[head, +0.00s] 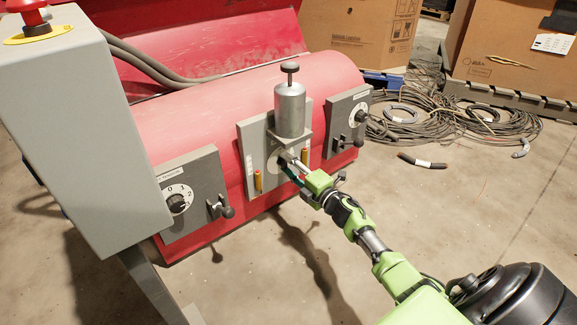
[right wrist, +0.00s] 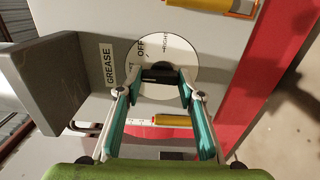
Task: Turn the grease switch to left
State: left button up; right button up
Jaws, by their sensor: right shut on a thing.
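The grease switch (right wrist: 158,76) is a black knob on a round white dial (right wrist: 182,62) next to a GREASE label, in the right wrist view. OFF and RIGHT are printed on the dial; a third marking is mostly hidden behind a finger. My right gripper (right wrist: 160,84) is shut on the knob, a finger on each side. In the head view the right gripper (head: 284,161) reaches the grey middle panel (head: 247,150), below a metal grease cylinder (head: 290,110), and hides much of the dial. I cannot tell where the knob points. My left gripper is not in view.
Yellow-orange cylinders (head: 258,182) flank the dial. A left panel (head: 190,175) and a right panel (head: 341,115) have dials and small levers. A grey box with a red button (head: 22,6) stands left. Cable coils (head: 410,120) and cardboard boxes (head: 355,35) are behind.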

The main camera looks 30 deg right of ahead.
jog(key=o, duration=1.1)
jog(key=s, duration=0.8)
jog(key=s+d, duration=0.1)
jog(key=s, duration=0.3)
jog(key=shift+f, duration=0.1)
